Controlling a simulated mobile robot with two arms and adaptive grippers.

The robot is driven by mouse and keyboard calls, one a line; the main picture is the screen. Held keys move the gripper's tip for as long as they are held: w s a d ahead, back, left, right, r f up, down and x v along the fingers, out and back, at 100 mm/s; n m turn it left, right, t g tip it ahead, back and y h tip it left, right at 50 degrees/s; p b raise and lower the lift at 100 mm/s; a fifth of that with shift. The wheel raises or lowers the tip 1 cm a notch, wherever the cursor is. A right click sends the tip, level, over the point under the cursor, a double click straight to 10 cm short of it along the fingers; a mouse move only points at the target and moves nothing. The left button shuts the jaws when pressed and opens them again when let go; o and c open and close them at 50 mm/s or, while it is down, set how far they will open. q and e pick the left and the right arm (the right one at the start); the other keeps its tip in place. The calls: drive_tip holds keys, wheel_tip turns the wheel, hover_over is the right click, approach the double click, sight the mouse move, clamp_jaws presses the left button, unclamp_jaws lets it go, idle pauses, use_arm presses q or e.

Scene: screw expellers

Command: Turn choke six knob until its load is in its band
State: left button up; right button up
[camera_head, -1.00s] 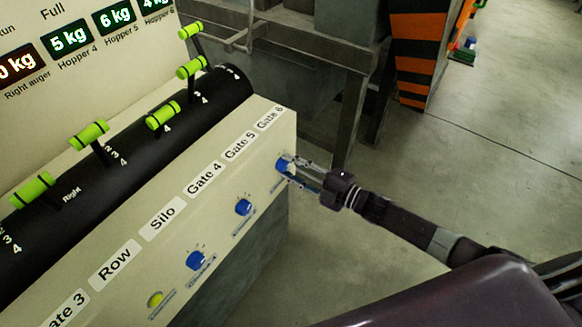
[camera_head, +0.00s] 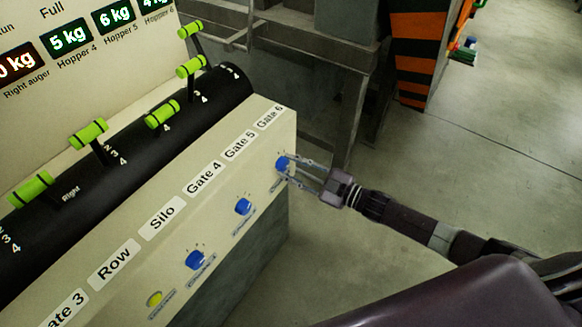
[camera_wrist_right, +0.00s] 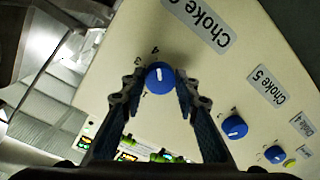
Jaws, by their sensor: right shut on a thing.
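The choke six knob (camera_head: 282,163) is the blue round knob at the far right of the panel front, below the Gate 6 label. It also shows in the right wrist view (camera_wrist_right: 159,77), with a white pointer mark near the numeral 4 and the 3 to its left. My right gripper (camera_head: 287,168) is shut on this knob, a finger on each side of it. The Hopper 6 load display (camera_head: 155,5) is cut off by the top edge; it seems to start with 4, and its band cannot be seen. My left gripper is not in view.
Other blue knobs (camera_head: 244,206) and a yellow-green button (camera_head: 154,299) sit along the panel front to the left. Green-handled levers (camera_head: 162,114) stand on the black drum above. Steel framework (camera_head: 300,60) is behind; open floor (camera_head: 480,150) lies to the right.

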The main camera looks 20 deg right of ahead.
idle(0.3)
drive_tip(key=o, duration=1.1)
drive_tip(key=shift+o, duration=0.2)
drive_tip(key=shift+s+d, duration=0.1)
drive_tip(key=v, duration=1.1)
drive_tip(key=shift+s+d, duration=0.25)
drive_tip(key=shift+s, duration=0.05)
